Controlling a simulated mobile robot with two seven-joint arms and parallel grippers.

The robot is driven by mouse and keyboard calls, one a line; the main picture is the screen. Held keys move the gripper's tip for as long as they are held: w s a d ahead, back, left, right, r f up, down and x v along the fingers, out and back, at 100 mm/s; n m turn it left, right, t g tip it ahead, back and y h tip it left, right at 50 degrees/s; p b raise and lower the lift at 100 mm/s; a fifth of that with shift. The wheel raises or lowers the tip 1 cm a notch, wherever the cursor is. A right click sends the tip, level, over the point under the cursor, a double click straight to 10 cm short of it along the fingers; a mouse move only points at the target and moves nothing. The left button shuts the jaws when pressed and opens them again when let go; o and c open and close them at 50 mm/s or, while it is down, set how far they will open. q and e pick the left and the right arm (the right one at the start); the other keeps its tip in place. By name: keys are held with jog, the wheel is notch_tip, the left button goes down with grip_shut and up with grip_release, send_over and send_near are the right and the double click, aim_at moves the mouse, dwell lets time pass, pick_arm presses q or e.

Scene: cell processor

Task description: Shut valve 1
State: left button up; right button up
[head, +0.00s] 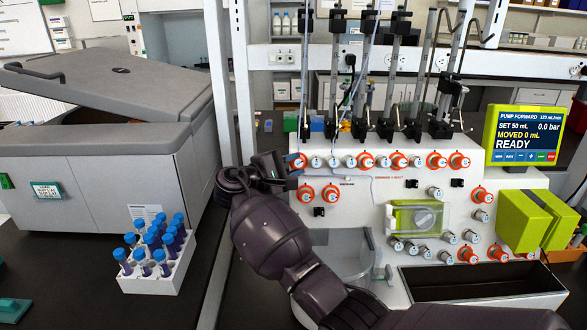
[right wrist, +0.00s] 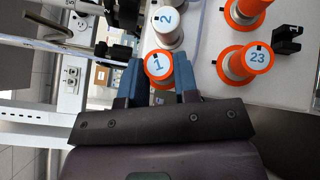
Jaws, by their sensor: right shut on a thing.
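Valve 1 (head: 298,161) is the leftmost knob in the upper row on the white processor panel. In the right wrist view, valve 1 (right wrist: 158,66) shows a white face with a blue "1", an orange ring and a small black mark at its upper left edge. My right gripper (head: 284,167) reaches it from the left side of the panel. In the right wrist view, the blue fingers of my right gripper (right wrist: 159,82) stand on both sides of the knob and are shut on it. The fingers hide part of the knob's sides. My left gripper is not in view.
White valve 2 (right wrist: 166,20) and orange valve 23 (right wrist: 257,58) sit close to valve 1. A pump screen (head: 526,135) reads READY. A rack of blue-capped tubes (head: 158,283) and a grey centrifuge (head: 85,185) stand left. A metal post (head: 218,80) rises behind my right arm.

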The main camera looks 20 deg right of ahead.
jog(key=shift+w+r+m+g+y+p, duration=0.15)
jog(key=shift+m+g+y+p, duration=0.4)
jog(key=shift+m+g+y, duration=0.35)
jog(key=shift+s+r+m+g+y+p, duration=0.1)
jog(key=shift+m+g+y+p, duration=0.45)
jog(key=shift+m, duration=0.55)
jog(key=o, duration=0.9)
jog(key=shift+r, duration=0.1)
